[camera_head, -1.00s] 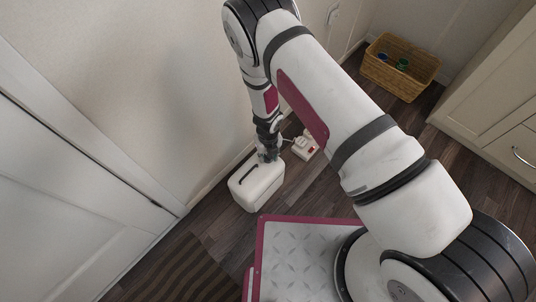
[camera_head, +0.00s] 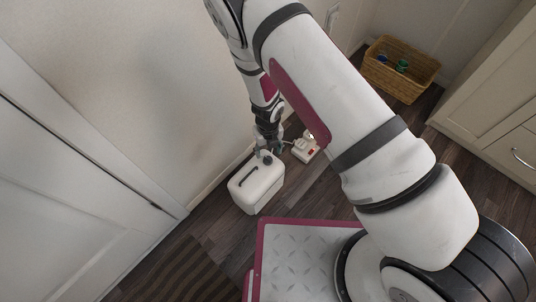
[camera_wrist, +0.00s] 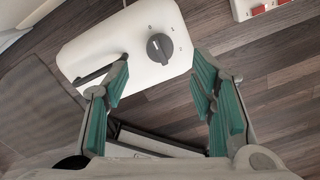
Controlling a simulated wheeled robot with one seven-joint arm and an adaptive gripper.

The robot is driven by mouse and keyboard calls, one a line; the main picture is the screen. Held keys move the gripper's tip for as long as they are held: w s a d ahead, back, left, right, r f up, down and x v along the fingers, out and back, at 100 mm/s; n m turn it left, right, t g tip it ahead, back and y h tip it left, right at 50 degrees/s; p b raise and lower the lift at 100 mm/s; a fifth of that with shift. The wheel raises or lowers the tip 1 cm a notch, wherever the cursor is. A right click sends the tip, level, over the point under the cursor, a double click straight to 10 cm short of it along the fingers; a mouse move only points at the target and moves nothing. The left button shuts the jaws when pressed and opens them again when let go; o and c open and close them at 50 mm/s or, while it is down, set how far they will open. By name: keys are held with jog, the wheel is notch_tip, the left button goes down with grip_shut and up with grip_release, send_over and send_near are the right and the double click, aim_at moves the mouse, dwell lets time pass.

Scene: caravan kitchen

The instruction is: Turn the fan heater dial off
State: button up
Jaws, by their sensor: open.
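The white fan heater (camera_head: 258,188) stands on the floor beside the wall, with a slot-like dark handle on its top. Its round dark dial (camera_wrist: 160,48) shows clearly on the white top in the wrist view, with small marks around it; the heater's top (camera_wrist: 105,42) also shows there. My gripper (camera_head: 268,150) is over the dial end of the heater. In the wrist view my gripper (camera_wrist: 160,90) is open and empty, its green-padded fingers spread on either side of the view, with the dial ahead between them and apart from both.
A white power strip (camera_head: 306,150) with a red switch lies on the floor beyond the heater; it also shows in the wrist view. A wicker basket (camera_head: 400,70) stands at the back right. Cream drawers are at the right, a striped mat (camera_head: 180,272) at the front.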

aim_at(268, 158)
notch_tip(268, 158, up, 6)
jog(key=shift+f, duration=0.25)
dwell(0.5)
